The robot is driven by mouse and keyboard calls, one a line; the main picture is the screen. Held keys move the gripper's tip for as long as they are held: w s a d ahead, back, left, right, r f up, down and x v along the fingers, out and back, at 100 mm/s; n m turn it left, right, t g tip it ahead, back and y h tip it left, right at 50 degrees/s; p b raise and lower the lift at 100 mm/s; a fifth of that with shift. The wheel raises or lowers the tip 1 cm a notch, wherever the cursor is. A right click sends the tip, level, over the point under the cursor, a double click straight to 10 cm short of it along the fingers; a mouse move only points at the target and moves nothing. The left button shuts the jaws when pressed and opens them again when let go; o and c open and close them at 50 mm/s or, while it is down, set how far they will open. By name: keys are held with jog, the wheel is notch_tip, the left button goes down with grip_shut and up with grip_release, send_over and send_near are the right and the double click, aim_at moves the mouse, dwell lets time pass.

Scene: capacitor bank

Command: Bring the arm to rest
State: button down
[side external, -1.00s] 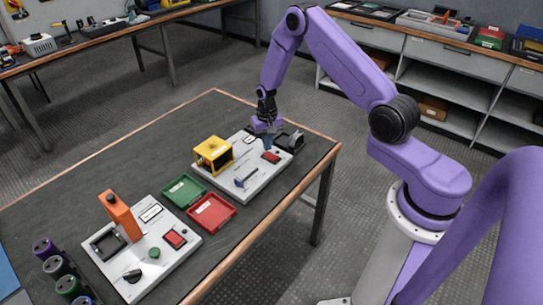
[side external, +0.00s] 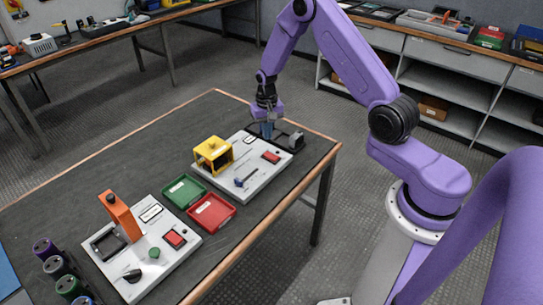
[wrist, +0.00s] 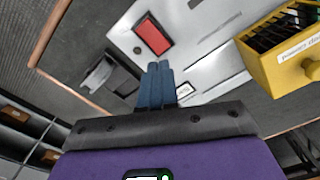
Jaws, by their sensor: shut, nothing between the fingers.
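My gripper (side external: 267,131) is at the far end of the grey station board (side external: 262,186), pointing down, with its blue fingers together and empty. In the wrist view the shut fingers (wrist: 160,84) appear in front of the board's edge, between the red rectangular switch (wrist: 153,35) and a dark grey bracket-like part (wrist: 106,76). I cannot tell the exact height of the fingertips above the board.
A yellow box (side external: 213,154) stands on the same board, left of my gripper. Green (side external: 184,190) and red (side external: 212,212) trays lie between this board and a second board (side external: 190,240) with an orange upright lever (side external: 120,215). Several dark cylinders (side external: 56,266) stand at the table's left.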

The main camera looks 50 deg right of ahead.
jog(key=s+a+r+n, duration=0.9)
jog(key=s+a+r, duration=0.3)
jog(key=a+r, duration=0.4)
jog(key=s+r+n, duration=0.2)
jog(key=s+n, duration=0.2)
jog(key=s, duration=0.7)
jog(key=s+r+n, duration=0.3)
jog(key=s+n, duration=0.2)
jog(key=s, duration=0.7)
jog(key=shift+a+n, duration=0.3)
jog(key=shift+a, duration=0.1)
